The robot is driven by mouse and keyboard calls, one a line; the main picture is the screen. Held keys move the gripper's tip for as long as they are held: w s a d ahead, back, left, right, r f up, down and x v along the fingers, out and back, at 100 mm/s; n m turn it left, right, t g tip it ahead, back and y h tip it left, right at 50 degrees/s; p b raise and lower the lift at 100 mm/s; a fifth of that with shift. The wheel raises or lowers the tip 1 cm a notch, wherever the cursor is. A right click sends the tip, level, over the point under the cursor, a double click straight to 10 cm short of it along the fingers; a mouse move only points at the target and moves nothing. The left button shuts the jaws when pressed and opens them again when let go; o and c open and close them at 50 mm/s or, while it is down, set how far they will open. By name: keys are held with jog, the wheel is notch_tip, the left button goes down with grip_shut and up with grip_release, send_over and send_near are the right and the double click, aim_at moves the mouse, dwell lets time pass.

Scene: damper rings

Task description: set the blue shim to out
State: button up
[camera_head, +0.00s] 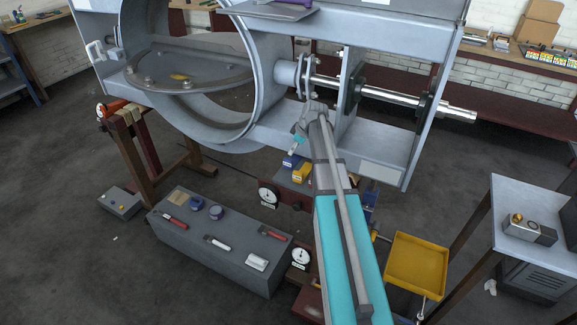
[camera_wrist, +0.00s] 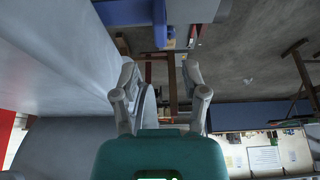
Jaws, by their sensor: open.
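A small blue block (camera_head: 290,160), which may be the blue shim, shows under the machine frame beside a yellow block (camera_head: 301,173). My gripper (camera_head: 302,128) is above it, close to the frame's lower edge and the shaft bracket. In the wrist view my gripper (camera_wrist: 160,82) is open, its fingers apart and nothing held between them. A blue shape (camera_wrist: 128,12) shows at the top of that view; I cannot tell if it is the shim.
The grey housing (camera_head: 262,70) and shaft (camera_head: 400,96) stand close around my gripper. In the wrist view a grey surface (camera_wrist: 55,50) fills the left side. A grey bench (camera_head: 205,240) with tools and a yellow tray (camera_head: 417,262) stand lower. Dark floor lies open at left.

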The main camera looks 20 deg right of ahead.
aim_at(288, 159)
jog(key=shift+b+x, duration=3.95)
jog(key=shift+x, duration=0.65)
grip_shut()
